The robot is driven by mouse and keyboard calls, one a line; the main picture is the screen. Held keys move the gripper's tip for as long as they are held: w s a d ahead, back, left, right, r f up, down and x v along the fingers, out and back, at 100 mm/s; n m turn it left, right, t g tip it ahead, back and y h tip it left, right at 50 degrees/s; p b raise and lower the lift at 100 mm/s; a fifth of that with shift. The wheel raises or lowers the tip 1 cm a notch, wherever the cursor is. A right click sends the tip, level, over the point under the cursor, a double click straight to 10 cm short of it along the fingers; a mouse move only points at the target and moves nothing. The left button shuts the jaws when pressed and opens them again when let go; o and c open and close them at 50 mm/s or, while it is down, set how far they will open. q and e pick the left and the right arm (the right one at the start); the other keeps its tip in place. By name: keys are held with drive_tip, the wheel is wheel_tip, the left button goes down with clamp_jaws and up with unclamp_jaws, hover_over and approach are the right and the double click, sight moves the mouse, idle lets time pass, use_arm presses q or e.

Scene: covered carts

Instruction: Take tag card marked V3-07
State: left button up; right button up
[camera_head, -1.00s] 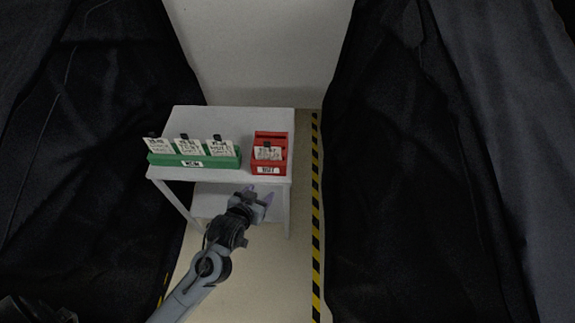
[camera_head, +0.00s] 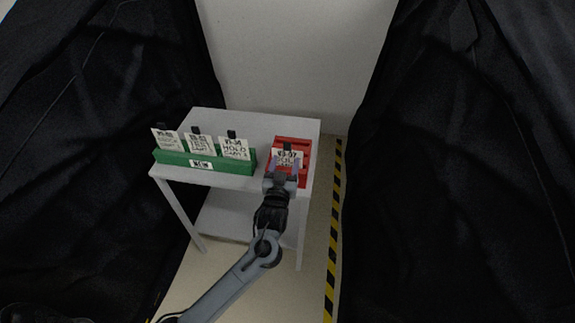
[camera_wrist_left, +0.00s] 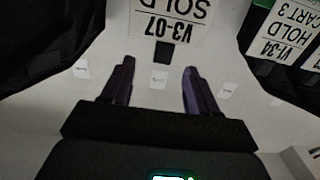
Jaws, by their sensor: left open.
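The tag card V3-07 (camera_head: 288,155) is white with a black clip at its top and stands in the red box (camera_head: 304,146) on the right of the cart. In the left wrist view the card (camera_wrist_left: 172,16) appears upside down, reading V3-07 SOLD, with its black clip (camera_wrist_left: 163,52) toward me. My left gripper (camera_head: 283,166) is at the front of the red box, partly covering the card's lower part and the box's label. Its purple fingers (camera_wrist_left: 159,67) are open, with the clip just beyond the tips and nothing between them.
A green rack (camera_head: 228,164) on the cart's left holds several other clipped white cards, including V1-34 HOLD (camera_head: 235,149). The grey cart top (camera_head: 262,128) is bare behind them. Black draped covers (camera_head: 445,170) flank both sides; striped tape (camera_head: 333,240) runs along the floor at right.

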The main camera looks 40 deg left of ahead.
sight(287, 147)
use_arm(q)
drive_tip(key=x, duration=0.2)
drive_tip(key=shift+w+a, duration=0.1)
drive_tip(key=shift+w, duration=0.2)
drive_tip(key=shift+a+r+b+x, duration=0.15)
drive_tip(key=shift+x, duration=1.15)
drive_tip(key=shift+a+r+b+x, duration=0.1)
drive_tip(key=shift+r+b+x, duration=0.05)
drive_tip(key=shift+x, duration=1.15)
drive_tip(key=shift+s, duration=0.2)
clamp_jaws()
